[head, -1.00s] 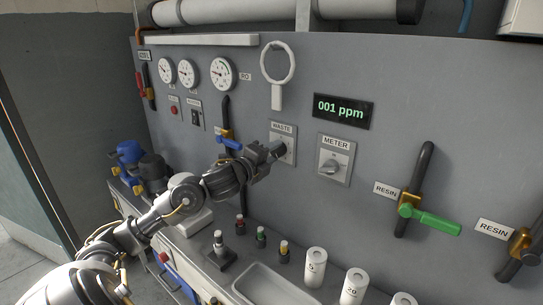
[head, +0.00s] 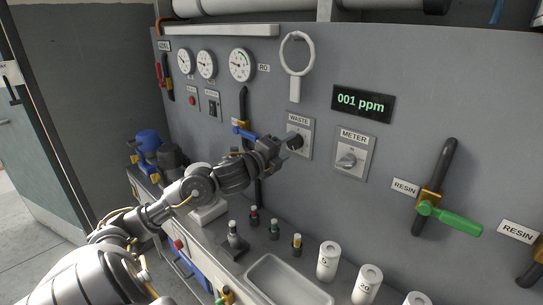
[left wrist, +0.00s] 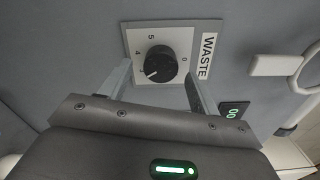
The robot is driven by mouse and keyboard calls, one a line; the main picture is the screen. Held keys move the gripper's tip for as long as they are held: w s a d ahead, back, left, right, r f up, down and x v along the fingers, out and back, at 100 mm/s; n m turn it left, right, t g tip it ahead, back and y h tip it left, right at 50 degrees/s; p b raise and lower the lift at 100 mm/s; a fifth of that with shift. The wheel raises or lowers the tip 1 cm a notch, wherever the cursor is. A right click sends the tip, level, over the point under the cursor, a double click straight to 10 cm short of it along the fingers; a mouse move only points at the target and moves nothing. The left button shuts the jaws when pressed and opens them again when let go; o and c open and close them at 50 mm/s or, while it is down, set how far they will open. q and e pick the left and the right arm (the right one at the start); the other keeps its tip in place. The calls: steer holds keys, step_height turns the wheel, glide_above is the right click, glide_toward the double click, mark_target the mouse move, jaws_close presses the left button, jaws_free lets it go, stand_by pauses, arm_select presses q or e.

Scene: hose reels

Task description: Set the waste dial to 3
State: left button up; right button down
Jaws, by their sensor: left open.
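The waste dial (left wrist: 160,64) is a round black knob on a white plate marked WASTE (left wrist: 207,56). In the left wrist view its white pointer line faces the lower left of the picture. The digits 0, 5 and 4 are readable around it; the marks near the pointer are too small to read surely. In the head view the dial (head: 296,140) is partly covered by my left gripper (head: 283,146). My left gripper, also in the left wrist view (left wrist: 158,80), is open, one finger on each side of the knob. Contact cannot be told. My right gripper is not in view.
A white ring handle (head: 296,60) hangs above. A blue-handled valve (head: 244,132) is close left of the gripper. Bottles and a sink (head: 285,280) lie below.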

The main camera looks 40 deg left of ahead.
arm_select(q)
steer(key=s+b, duration=0.1)
steer(key=s, duration=0.8)
steer(key=shift+d, duration=0.1)
